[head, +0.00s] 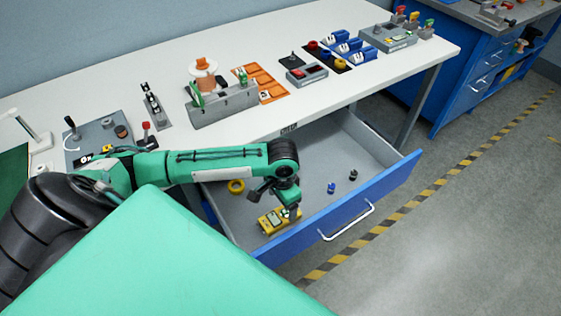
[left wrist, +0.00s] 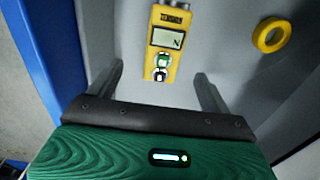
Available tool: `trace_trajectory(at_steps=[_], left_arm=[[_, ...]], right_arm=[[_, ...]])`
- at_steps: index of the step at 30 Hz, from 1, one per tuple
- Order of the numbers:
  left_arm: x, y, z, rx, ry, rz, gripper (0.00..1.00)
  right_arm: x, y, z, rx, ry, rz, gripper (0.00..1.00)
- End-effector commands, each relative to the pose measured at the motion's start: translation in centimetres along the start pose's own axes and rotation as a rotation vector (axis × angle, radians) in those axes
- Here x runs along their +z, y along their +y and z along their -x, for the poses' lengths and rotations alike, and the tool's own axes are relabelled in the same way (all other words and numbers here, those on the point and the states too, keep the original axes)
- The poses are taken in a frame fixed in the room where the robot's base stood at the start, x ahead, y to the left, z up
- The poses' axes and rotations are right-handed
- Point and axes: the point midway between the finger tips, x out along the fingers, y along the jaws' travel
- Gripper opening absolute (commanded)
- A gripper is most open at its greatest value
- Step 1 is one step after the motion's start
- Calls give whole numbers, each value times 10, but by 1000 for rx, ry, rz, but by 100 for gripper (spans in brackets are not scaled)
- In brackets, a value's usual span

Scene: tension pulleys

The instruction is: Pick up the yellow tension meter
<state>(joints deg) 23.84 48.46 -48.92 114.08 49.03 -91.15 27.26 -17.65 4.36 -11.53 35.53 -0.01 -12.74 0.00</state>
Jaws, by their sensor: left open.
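The yellow tension meter (head: 271,221) lies in the open drawer, near its front left part. In the left wrist view the tension meter (left wrist: 166,44) shows its grey display with an "N" and a green button. My left gripper (head: 286,211) is above the drawer floor, over the meter's right end. In the left wrist view its two fingers (left wrist: 158,85) are apart, with the near end of the meter lying ahead between them and nothing held. My right gripper is in neither view.
A yellow ring (head: 236,186) lies in the drawer behind the meter; a small blue part (head: 331,188) and a dark part (head: 353,174) lie to the right. The drawer's blue front (head: 345,213) is a raised edge. The white tabletop (head: 240,128) overhangs the drawer's back.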

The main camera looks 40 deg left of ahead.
Motion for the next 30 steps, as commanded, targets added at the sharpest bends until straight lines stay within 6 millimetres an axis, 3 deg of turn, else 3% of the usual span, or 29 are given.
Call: trace_trajectory(at_steps=[3,11,21,29,30], left_arm=[[0,1,-22,2,-2,-1,82],[1,-1,-42,0,-1,-1,82],[2,-7,-86,1,0,-2,82],[2,-8,-90,-1,2,-3,82],[2,-8,-90,-1,2,-3,78]], right_arm=[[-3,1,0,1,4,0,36],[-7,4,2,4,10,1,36],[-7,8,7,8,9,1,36],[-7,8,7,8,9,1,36],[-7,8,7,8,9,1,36]])
